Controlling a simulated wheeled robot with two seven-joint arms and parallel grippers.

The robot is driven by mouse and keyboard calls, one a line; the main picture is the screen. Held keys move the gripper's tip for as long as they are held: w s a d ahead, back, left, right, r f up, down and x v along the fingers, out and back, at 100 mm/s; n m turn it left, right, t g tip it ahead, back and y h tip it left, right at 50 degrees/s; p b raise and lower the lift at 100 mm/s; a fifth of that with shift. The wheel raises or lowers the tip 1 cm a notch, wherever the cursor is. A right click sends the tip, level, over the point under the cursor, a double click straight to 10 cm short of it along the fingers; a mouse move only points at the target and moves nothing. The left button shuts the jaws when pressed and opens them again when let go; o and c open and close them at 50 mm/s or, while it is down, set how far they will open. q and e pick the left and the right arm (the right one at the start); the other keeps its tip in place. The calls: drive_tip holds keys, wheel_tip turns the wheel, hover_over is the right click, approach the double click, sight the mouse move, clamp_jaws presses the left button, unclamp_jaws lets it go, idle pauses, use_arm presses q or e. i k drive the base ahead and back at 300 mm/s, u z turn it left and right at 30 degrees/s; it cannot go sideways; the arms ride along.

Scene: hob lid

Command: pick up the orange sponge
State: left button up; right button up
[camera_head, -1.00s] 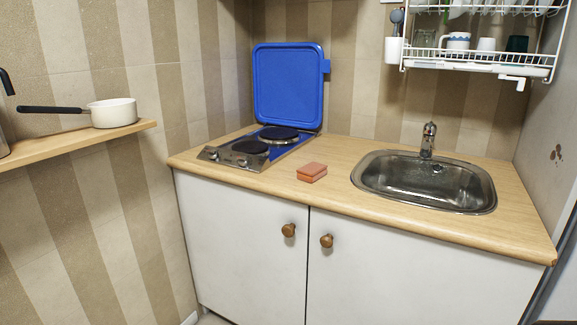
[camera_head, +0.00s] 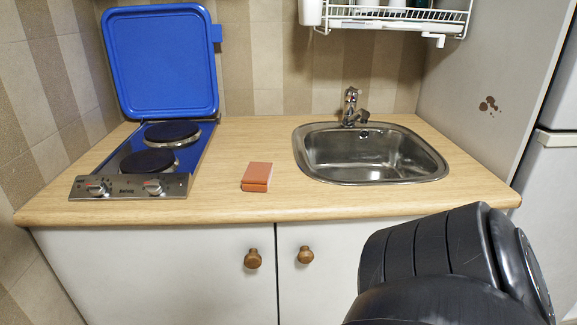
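The orange sponge (camera_head: 257,176) lies flat on the wooden countertop (camera_head: 230,208), between the hob and the sink, a little back from the front edge. Nothing touches or covers it. A black link of my own arm fills the lower right of the head view, in front of the cabinet and to the right of the sponge. Neither of my grippers shows in the view.
The two-plate hob (camera_head: 150,165) stands left of the sponge, with its blue lid (camera_head: 160,62) raised upright behind it. The steel sink (camera_head: 372,155) with its tap (camera_head: 351,106) is to the right. A white dish rack (camera_head: 395,18) hangs above. Counter around the sponge is clear.

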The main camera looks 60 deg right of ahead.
sight(257, 177)
drive_tip(key=z, duration=2.25)
